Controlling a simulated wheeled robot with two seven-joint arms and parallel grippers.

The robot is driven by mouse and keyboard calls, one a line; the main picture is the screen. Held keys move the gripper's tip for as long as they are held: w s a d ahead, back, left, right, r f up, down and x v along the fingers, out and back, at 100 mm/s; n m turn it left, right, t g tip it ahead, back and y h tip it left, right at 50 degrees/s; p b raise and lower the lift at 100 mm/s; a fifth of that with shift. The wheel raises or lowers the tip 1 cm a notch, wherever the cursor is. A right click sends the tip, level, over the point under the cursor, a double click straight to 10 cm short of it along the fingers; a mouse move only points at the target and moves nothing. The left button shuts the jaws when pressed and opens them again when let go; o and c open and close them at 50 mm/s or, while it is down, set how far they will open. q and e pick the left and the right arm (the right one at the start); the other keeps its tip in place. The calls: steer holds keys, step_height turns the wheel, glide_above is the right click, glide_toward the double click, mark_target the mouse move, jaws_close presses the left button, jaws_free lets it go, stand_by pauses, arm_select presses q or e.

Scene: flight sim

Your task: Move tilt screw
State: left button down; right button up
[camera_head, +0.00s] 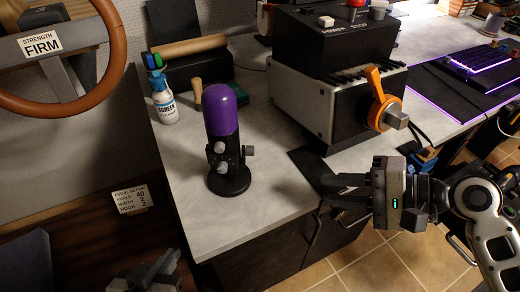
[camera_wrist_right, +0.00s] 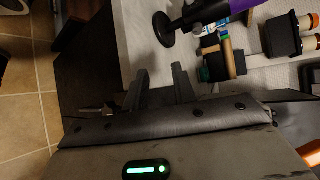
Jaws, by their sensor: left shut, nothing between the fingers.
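A purple and black microphone (camera_head: 222,140) stands upright on a round black base on the light worktop. Grey screw knobs (camera_head: 249,150) stick out at the sides of its mount; I cannot tell which one is the tilt screw. The microphone also shows in the right wrist view (camera_wrist_right: 205,14), beyond the fingers. My right gripper (camera_head: 322,188) is open and empty, to the right of the microphone and apart from it, near the worktop's front edge. My left gripper (camera_head: 160,262) is shut and empty at the bottom left, below the microphone.
A black and silver box (camera_head: 330,105) with an orange lever (camera_head: 376,95) stands behind my right gripper. A spray bottle (camera_head: 164,103) is left of the microphone. A steering wheel (camera_head: 75,100) and a pedal setup card (camera_head: 132,200) are at left. The worktop front of the microphone is clear.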

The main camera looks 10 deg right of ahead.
step_height(320, 180, up, 4)
steer(key=w+d+m+t+y, duration=0.1)
steer(key=m+y, duration=0.1)
glide_toward(250, 151)
steer(key=x, duration=0.8)
steer(key=shift+w+f, duration=0.4)
jaws_close()
